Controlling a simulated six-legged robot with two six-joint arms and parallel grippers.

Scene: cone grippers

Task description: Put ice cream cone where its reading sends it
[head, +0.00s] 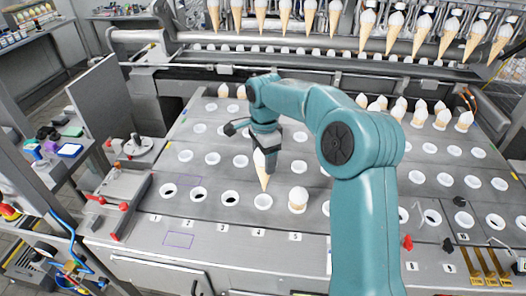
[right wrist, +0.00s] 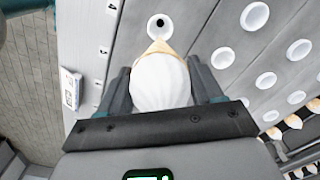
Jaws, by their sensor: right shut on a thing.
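My right gripper (head: 263,150) is shut on an ice cream cone (head: 262,167), tan with a white top, held upright with its tip down. In the head view the tip shows just behind the white ring of hole 4 (head: 263,202); I cannot tell its exact height. In the right wrist view the cone's white top (right wrist: 160,82) fills the space between the fingers of the gripper (right wrist: 163,88), and a ringed hole (right wrist: 159,25) shows beyond the tip. A green-edged display (right wrist: 148,175) is cut off at the bottom, its reading not legible. My left gripper is not in view.
Holes 1 (head: 168,191), 2 (head: 198,195) and 3 (head: 230,198) are empty. More cones (head: 440,115) stand at the back right, and a row hangs at the rear rail (head: 335,43).

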